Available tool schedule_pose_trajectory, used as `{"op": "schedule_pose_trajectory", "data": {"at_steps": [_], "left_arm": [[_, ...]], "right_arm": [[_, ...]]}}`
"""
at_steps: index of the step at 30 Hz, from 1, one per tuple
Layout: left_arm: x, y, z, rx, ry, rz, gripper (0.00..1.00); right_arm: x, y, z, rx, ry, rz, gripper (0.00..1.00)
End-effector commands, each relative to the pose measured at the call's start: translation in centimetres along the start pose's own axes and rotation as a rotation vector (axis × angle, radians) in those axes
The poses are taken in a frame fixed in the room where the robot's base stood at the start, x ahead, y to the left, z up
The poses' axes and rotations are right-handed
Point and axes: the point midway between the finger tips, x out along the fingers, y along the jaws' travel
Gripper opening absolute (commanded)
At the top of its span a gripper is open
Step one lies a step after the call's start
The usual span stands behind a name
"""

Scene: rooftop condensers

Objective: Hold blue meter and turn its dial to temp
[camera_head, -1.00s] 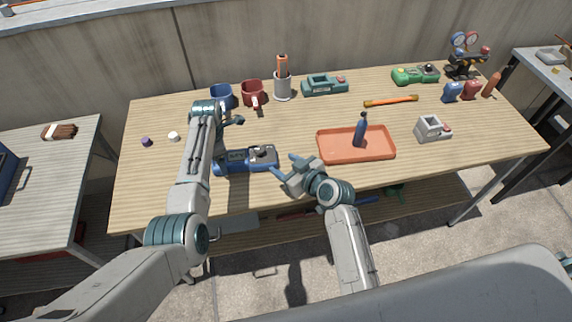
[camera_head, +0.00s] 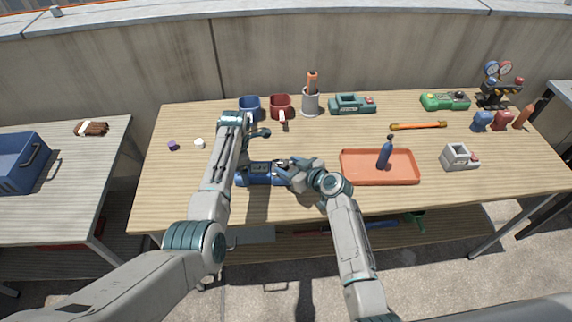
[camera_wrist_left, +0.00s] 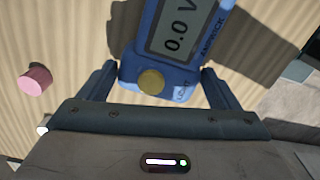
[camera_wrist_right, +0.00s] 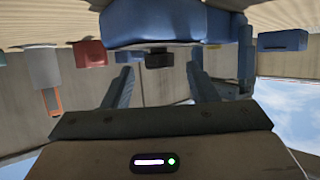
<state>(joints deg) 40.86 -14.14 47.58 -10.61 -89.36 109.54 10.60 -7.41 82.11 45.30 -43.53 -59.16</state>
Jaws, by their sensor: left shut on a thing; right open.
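The blue meter (camera_head: 260,174) is face up at the near left part of the table; I cannot tell if it touches the wood. My left gripper (camera_wrist_left: 155,80) is shut on its end, one finger on each side. In the left wrist view its display (camera_wrist_left: 180,28) reads 0.0 V, with a round brass-coloured part below it. My right gripper (camera_head: 293,177) is open at the meter's right end and covers it in the head view. In the right wrist view, which is upside down, the black dial (camera_wrist_right: 159,60) stands between and just beyond the open fingers. Its setting is not readable.
An orange tray (camera_head: 355,178) with a blue bottle (camera_head: 384,154) lies to the right. Small purple (camera_head: 173,146) and white (camera_head: 199,143) pieces lie left.

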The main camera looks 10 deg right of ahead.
Motion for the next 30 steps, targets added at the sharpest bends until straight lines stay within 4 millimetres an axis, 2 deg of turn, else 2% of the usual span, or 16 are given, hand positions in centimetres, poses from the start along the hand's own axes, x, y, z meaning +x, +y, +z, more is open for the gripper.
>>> {"op": "schedule_pose_trajectory", "data": {"at_steps": [6,15,17,22,30], "left_arm": [[-0.1,0.1,0.0,-0.001,0.000,0.002,0.47],[-0.1,0.1,0.0,-0.001,0.000,0.002,0.47],[-0.1,0.1,0.0,-0.001,0.000,0.002,0.47],[-0.1,0.1,0.0,-0.001,0.000,0.003,0.47],[-0.1,0.1,0.0,-0.001,0.000,0.003,0.47]], "right_arm": [[1.7,0.0,-0.1,0.001,0.001,0.000,0.52],[1.9,0.0,0.0,0.000,0.001,0.000,0.52],[1.9,0.0,0.0,0.000,0.000,0.000,0.43],[1.9,0.0,0.0,0.000,0.000,0.000,0.09],[2.0,-0.3,0.1,0.029,-0.003,0.066,0.08]]}}
